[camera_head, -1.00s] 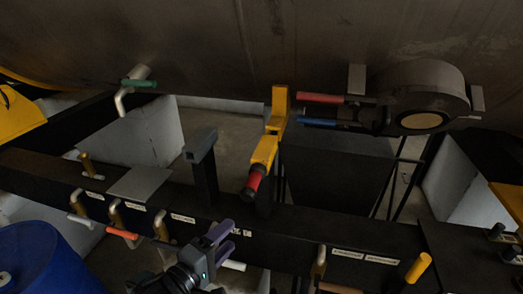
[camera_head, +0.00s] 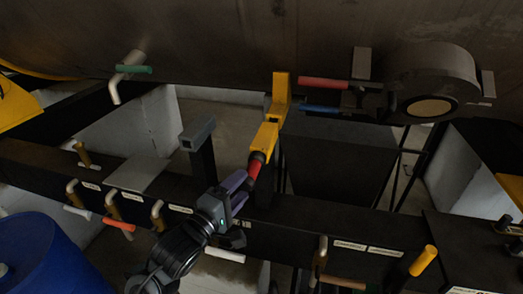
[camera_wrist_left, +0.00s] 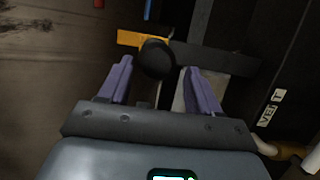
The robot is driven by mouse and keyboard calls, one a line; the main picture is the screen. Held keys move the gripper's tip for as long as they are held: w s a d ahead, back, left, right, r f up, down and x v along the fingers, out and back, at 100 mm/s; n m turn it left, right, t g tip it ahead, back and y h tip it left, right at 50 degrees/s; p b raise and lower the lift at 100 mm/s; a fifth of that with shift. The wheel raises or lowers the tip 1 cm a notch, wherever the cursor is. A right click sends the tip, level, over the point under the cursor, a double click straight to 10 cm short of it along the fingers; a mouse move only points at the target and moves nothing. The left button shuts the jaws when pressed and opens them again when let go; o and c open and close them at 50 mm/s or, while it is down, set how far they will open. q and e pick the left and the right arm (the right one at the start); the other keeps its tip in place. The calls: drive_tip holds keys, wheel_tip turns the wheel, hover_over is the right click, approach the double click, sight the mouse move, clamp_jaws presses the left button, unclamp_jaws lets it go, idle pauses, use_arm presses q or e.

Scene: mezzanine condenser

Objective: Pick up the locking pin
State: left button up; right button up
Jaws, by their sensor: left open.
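The locking pin appears to be the red and black handle (camera_head: 257,166) at the lower end of a yellow bracket (camera_head: 264,137) in the head view. Its black round end (camera_wrist_left: 156,58) faces me in the left wrist view, with the yellow bracket (camera_wrist_left: 129,38) behind it. My left gripper (camera_head: 243,187) is open, its purple fingers just below the handle. In the wrist view the fingers of my left gripper (camera_wrist_left: 159,68) stand either side of the black end, with gaps visible. The pin's shaft is hidden. My right gripper is not in view.
A dark beam (camera_head: 300,222) with several small handles and labels runs below the bracket. A grey square post (camera_head: 198,136) stands left of it. Red (camera_head: 323,83) and blue (camera_head: 320,109) levers lie at upper right. A blue drum (camera_head: 45,260) is at lower left.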

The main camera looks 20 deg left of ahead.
sight(250, 177)
use_arm(q)
drive_tip(key=x, duration=0.3)
drive_tip(key=shift+w+d+r+p, duration=0.2)
drive_tip(key=shift+r+p, duration=0.2)
drive_tip(key=shift+w+d+f, duration=0.1)
drive_tip(key=shift+w+d, duration=0.05)
drive_tip(key=shift+w, duration=0.45)
clamp_jaws()
